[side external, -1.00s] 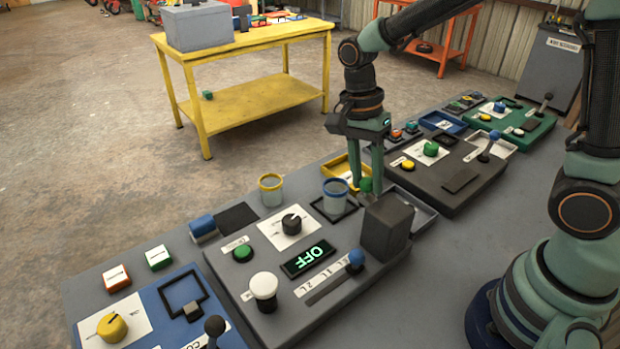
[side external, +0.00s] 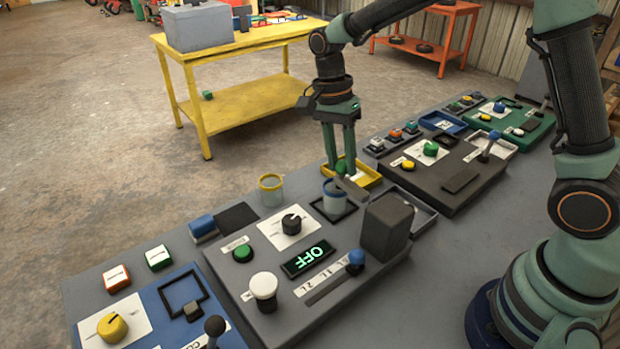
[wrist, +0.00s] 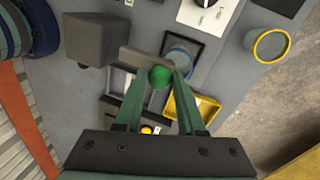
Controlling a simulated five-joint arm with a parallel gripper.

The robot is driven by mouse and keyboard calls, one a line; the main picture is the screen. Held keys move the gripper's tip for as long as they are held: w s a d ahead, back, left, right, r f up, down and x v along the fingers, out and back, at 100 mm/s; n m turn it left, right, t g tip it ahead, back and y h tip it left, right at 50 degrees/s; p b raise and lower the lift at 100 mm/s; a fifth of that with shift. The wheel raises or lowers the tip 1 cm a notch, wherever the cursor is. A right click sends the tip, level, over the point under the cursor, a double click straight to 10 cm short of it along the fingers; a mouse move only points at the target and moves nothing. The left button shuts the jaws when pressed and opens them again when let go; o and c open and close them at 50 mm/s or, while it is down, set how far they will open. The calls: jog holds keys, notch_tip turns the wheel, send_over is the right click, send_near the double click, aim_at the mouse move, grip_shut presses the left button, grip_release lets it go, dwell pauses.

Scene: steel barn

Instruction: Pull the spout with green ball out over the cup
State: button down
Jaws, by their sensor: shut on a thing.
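My gripper (side external: 340,167) is shut on the green ball (side external: 341,170) of the spout; the ball also shows between the fingers in the wrist view (wrist: 159,76). The spout (side external: 352,188) is a grey bar running out from the dark block (side external: 386,226). The clear cup with a blue rim (side external: 335,203) stands upright on a dark square frame. In the side view the spout overlaps the cup's right rim. In the wrist view the cup (wrist: 180,50) is partly hidden by the spout and a finger, so I cannot tell whether the spout's end is fully over it.
A yellow-rimmed cup (side external: 271,190) stands to the left. The grey panel carries a black knob (side external: 292,223), a white knob (side external: 264,287), a blue-topped lever (side external: 356,259) and a display reading OFF (side external: 307,260).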

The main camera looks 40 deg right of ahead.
jog(key=shift+w+r, duration=0.1)
jog(key=shift+w, duration=0.25)
jog(key=c, duration=0.5)
grip_release()
jog(key=shift+s, duration=0.1)
jog(key=v, duration=1.2)
jog(key=shift+s, duration=0.15)
